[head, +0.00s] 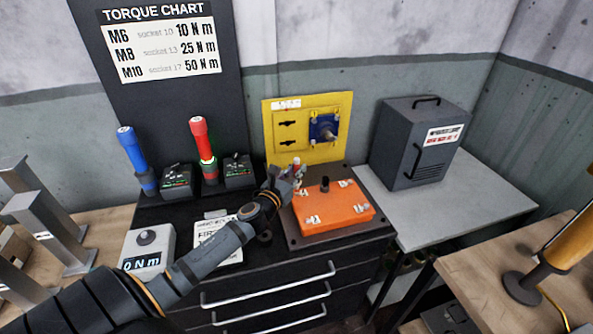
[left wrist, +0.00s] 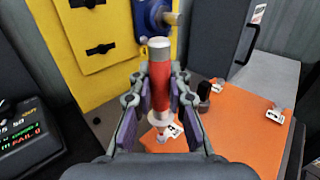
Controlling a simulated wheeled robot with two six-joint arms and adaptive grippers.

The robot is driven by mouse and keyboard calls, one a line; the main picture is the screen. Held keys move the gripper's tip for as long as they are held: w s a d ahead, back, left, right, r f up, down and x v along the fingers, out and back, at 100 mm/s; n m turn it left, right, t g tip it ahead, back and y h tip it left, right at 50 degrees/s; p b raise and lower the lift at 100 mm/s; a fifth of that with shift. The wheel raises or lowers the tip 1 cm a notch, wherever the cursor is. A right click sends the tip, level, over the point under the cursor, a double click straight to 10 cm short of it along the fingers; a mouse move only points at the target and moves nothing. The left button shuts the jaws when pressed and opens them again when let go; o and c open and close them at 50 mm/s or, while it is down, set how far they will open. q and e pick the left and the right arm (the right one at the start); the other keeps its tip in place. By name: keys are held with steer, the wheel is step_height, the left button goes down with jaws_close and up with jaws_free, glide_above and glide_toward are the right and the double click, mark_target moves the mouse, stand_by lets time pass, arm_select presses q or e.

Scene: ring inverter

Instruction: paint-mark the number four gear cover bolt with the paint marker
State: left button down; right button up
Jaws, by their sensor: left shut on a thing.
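My left gripper (head: 287,181) is shut on the red paint marker (left wrist: 160,92), with its silver end up and its pale tip down. The marker also shows in the head view (head: 297,166). The orange gear cover (head: 338,210) lies on a dark plate on the black cabinet, with a numbered tag near each corner. The marker is over the cover's back left corner. Its tip (left wrist: 161,137) is close beside a white tag (left wrist: 174,131) there; I cannot tell whether it touches a bolt. The number four bolt itself is hidden or too small to make out. My right gripper is not in view.
A dark knob (head: 324,184) rises from the cover. Behind stands a yellow panel (head: 281,142) with a blue fitting (head: 324,128). Blue (head: 132,147) and red (head: 202,138) tools stand at the left. A grey case (head: 405,150) stands at the right, with clear grey tabletop before it.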

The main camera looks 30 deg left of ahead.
mark_target(295, 161)
arm_select(q)
steer(key=shift+f+b, duration=0.3)
steer(key=shift+f, duration=0.15)
stand_by(0.7)
stand_by(0.5)
step_height(295, 161, up, 5)
steer(key=p, duration=0.5)
steer(key=shift+p, duration=0.3)
stand_by(0.5)
